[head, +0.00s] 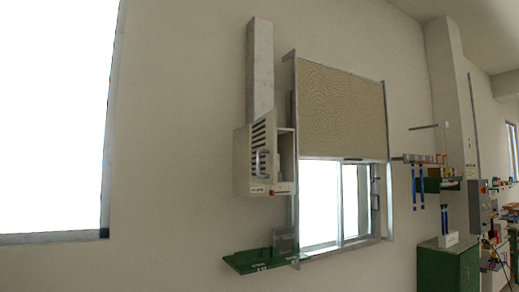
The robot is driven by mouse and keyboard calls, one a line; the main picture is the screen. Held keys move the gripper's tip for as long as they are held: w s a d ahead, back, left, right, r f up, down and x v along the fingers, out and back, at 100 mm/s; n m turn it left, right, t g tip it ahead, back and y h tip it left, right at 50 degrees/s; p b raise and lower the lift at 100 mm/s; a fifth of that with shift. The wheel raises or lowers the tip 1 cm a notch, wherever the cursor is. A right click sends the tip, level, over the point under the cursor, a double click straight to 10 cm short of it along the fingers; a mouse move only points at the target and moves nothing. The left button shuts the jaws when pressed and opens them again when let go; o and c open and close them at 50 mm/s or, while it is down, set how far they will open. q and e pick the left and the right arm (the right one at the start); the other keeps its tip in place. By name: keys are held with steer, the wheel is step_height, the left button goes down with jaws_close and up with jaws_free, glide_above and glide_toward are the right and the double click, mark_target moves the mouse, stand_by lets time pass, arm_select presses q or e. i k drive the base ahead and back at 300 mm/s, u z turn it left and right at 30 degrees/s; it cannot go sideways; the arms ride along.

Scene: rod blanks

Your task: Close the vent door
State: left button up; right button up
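The vent (242,165) is a pale box on the wall, left of the window, below a grey vertical duct (260,68). Its door (258,146) has dark louvre slats and a light upright handle (262,163). To the right of the slatted door, an open-sided part of the box (285,156) shows its inside, so the door looks open, standing out at an angle. How wide the gap is, I cannot tell exactly. A small red knob sits at the lower right of the box. Neither of my grippers is in view.
A window with a tan blind (342,108) half down is right of the vent. A green shelf (252,261) sits below it. A wall rack with blue-handled tools (421,186) and a green cabinet (447,264) stand at right.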

mark_target(264, 130)
steer(key=k, duration=0.5)
steer(key=z, duration=0.9)
steer(key=i, duration=1)
steer(key=z, duration=0.25)
